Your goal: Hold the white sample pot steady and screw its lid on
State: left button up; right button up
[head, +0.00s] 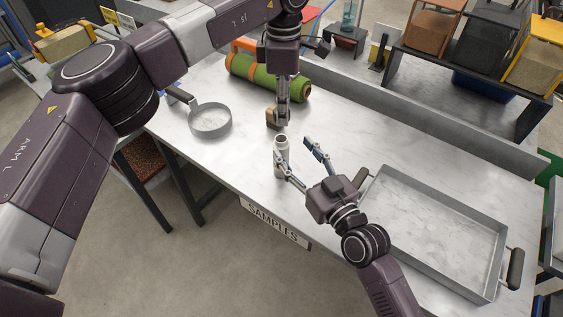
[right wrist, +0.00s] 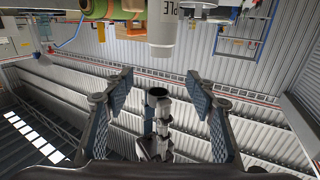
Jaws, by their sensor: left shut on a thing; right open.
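The white sample pot (head: 282,150) stands upright on the metal table. In the right wrist view, which is upside down, the pot (right wrist: 163,32) hangs from the top edge with part of its lettering visible. My left gripper (head: 283,121) points down above the pot and is shut on the lid; the lid (right wrist: 157,93) shows dark from below in the right wrist view, apart from the pot. My right gripper (head: 293,152) is open, low over the table, its fingers pointing at the pot. In its wrist view the pot lies beyond the fingertips, between their lines.
A green roll (head: 268,77) and a round grey pan (head: 210,119) are farther back and left. A large metal tray (head: 440,210) fills the right side. The table's front edge carries a SAMPLES sign (head: 274,222).

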aim_at(285, 157)
notch_tip(285, 157, down, 6)
jog(key=shift+s+f, duration=0.15)
jog(key=shift+f, duration=0.05)
jog(key=x, duration=0.7)
jog(key=shift+w+a+f, duration=0.1)
jog(key=shift+w+a, duration=0.05)
jog(key=shift+w, duration=0.15)
jog(key=shift+c, duration=0.4)
grip_shut()
